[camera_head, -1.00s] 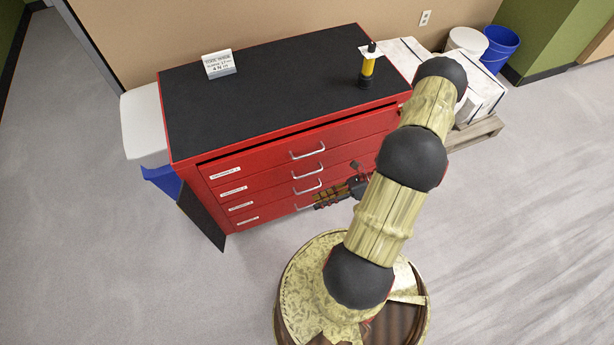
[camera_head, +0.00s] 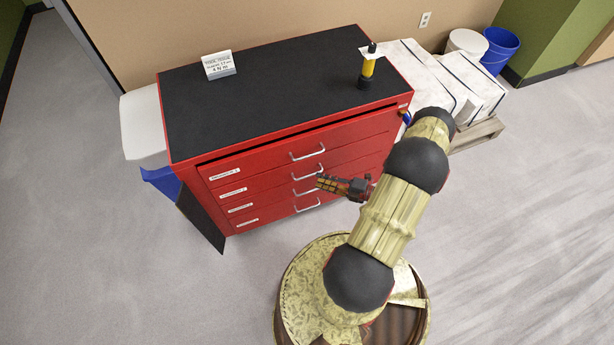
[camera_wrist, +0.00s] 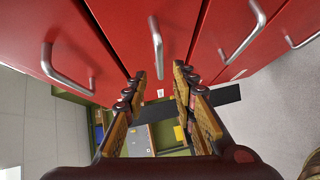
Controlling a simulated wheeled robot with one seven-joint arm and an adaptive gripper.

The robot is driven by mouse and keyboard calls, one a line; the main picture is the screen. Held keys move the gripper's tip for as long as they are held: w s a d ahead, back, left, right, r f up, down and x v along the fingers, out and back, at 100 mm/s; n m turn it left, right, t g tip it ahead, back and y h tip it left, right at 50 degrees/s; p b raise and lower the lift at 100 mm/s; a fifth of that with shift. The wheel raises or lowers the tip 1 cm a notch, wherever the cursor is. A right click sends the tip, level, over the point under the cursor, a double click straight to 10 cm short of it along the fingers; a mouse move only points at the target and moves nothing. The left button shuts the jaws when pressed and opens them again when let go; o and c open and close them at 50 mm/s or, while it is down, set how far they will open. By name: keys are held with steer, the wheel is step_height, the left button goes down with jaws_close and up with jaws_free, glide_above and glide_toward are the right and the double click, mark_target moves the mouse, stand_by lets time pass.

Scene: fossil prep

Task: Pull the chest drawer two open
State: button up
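The red chest (camera_head: 230,160) has a column of drawers with silver bar handles. The second drawer's handle (camera_head: 308,172) is below the top one, and the drawer looks shut. My gripper (camera_head: 322,183) is in front of the chest, near the second and third handles. In the wrist view my gripper (camera_wrist: 160,82) is open and empty, its fingers on either side of the line to a handle (camera_wrist: 157,48), which appears to be the second drawer's. I see no contact with that handle. Other handles show to its left (camera_wrist: 65,70) and right (camera_wrist: 245,35).
The black chest top (camera_head: 270,95) holds a sign block (camera_head: 219,65) and a yellow-black bottle (camera_head: 368,68). White wrapped blocks (camera_head: 440,80) sit on a pallet (camera_head: 478,133) at right.

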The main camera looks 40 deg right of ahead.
mark_target(307, 176)
steer(key=shift+b+x, duration=0.85)
steer(key=shift+x, duration=2.7)
steer(key=shift+c, duration=0.4)
jaws_close()
steer(key=shift+s, duration=0.1)
